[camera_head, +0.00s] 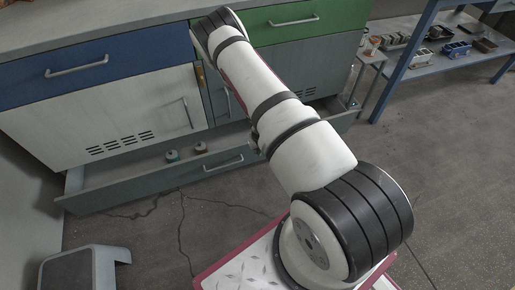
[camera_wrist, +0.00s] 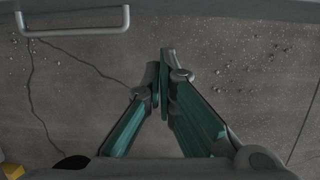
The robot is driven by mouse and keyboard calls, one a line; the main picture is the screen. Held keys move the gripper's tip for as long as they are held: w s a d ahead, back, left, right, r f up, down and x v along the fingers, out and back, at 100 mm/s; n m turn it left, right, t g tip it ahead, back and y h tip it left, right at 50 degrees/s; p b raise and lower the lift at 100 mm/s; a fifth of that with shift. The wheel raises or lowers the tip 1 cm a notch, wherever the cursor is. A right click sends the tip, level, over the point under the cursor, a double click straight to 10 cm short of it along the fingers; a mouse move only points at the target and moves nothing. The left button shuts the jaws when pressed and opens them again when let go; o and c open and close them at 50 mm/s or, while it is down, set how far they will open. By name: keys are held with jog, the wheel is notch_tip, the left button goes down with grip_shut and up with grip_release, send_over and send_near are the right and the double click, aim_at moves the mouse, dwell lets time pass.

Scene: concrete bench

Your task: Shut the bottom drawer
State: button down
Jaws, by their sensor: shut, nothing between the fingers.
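The bottom drawer (camera_head: 130,191) is a long, low grey drawer under the bench cabinets, and it stands pulled out in the head view. Its bar handle (camera_head: 223,163) is on the front face. In the wrist view the drawer's edge (camera_wrist: 220,9) runs along the top of the picture, with the handle (camera_wrist: 76,30) at the upper left. My gripper (camera_wrist: 164,55) is shut and empty, its tips below that edge in the picture and to the right of the handle. I cannot tell whether it touches the drawer. My arm hides the gripper in the head view.
Two small round items (camera_head: 172,155) (camera_head: 201,148) lie in the drawer. Above it are a blue drawer (camera_head: 40,84), a green drawer (camera_head: 340,18) and a grey vented door (camera_head: 100,120). A step stool (camera_head: 85,262) stands at the lower left. A blue shelf (camera_head: 415,66) is at the right.

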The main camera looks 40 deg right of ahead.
jog(key=w+d+f+b, duration=0.1)
jog(key=w+f+b, duration=0.1)
jog(key=w+f, duration=0.2)
jog(key=shift+w+d, duration=0.2)
jog(key=shift+w, duration=0.25)
